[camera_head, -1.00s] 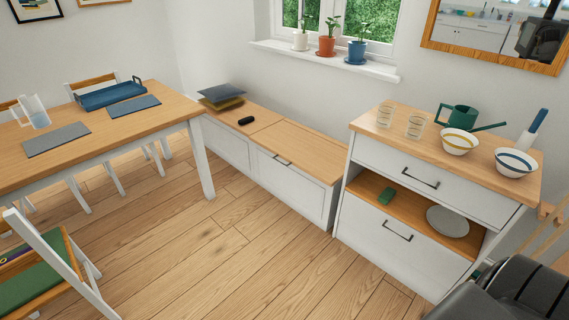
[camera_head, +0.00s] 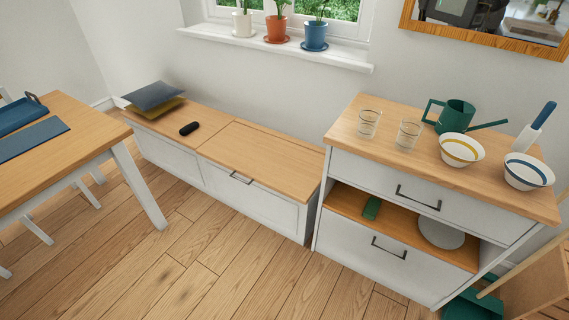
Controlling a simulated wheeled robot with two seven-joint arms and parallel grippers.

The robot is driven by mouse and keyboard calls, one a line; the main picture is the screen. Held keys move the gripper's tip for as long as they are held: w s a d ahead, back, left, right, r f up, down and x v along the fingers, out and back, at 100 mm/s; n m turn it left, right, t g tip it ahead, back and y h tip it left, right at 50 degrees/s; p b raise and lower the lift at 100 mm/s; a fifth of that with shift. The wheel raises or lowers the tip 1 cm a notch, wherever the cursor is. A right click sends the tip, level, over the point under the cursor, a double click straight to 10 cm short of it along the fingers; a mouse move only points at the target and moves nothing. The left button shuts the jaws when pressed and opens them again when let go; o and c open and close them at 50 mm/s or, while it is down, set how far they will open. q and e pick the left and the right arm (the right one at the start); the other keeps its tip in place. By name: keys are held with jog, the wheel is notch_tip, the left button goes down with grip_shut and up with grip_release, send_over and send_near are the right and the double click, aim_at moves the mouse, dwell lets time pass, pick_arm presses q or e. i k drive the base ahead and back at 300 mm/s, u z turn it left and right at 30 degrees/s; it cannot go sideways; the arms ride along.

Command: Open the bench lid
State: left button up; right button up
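A low white bench with a wooden top stands along the wall under the window. Its lid (camera_head: 262,157) is the right part of the top and lies flat, closed. A dark handle (camera_head: 241,178) sits at the lid's front edge. A black oblong object (camera_head: 189,128) lies on the fixed left part of the top, clear of the lid. Neither of my grippers shows in the current view.
A wooden-topped cabinet (camera_head: 340,136) with bowls, glasses and a watering can stands right of the bench. A table (camera_head: 75,145) is at left. Dark and yellow flat items (camera_head: 154,97) lie at the bench's far end. The floor (camera_head: 215,265) before the bench is clear.

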aim_at(294, 172)
jog(key=z, duration=0.3)
jog(key=i, duration=1.1)
jog(key=z, duration=0.2)
